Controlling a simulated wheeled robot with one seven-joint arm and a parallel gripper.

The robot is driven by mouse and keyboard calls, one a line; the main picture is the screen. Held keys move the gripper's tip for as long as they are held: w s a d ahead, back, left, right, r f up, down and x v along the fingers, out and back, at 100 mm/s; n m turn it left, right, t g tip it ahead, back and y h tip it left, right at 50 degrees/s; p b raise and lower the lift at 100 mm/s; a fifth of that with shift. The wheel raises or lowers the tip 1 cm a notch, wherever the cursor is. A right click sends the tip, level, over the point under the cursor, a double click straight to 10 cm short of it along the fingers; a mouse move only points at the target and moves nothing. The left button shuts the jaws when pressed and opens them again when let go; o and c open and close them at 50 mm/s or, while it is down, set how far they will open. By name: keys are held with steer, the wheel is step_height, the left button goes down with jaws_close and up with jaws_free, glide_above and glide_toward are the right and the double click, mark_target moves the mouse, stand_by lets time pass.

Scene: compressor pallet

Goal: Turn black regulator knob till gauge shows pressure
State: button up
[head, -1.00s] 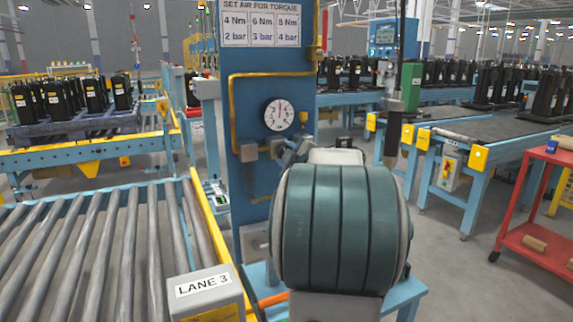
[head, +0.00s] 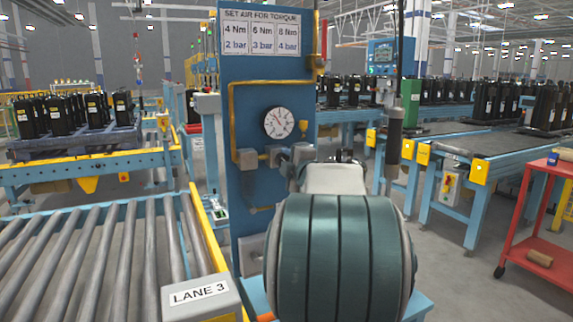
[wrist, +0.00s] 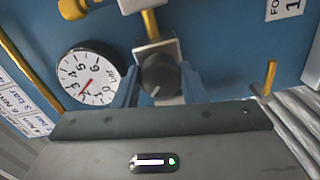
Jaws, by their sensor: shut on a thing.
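The black regulator knob (wrist: 160,75) sits below a grey fitting in the wrist view, a pale mark on its face. My gripper (wrist: 161,86) is shut on it, one finger on each side. In the head view my gripper (head: 291,163) reaches the blue panel, and my wrist hides the knob. The round white gauge (wrist: 90,77) is left of the knob in the wrist view, turned with the camera. Its red needle points near 2 or 3; I cannot read it exactly. In the head view the gauge (head: 278,122) needle points up and left.
The blue panel (head: 248,65) carries a torque sign (head: 261,32) pairing 4, 6 and 8 Nm with 2, 3 and 4 bar. A yellow pipe (head: 232,110) runs along the panel. A roller conveyor (head: 90,255) is at left, a red cart (head: 535,240) at right.

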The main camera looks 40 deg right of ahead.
steer(key=shift+f, duration=0.1)
steer(key=o, duration=1)
steer(key=p+v, duration=0.1)
steer(key=v, duration=1.3)
steer(key=shift+w, duration=0.1)
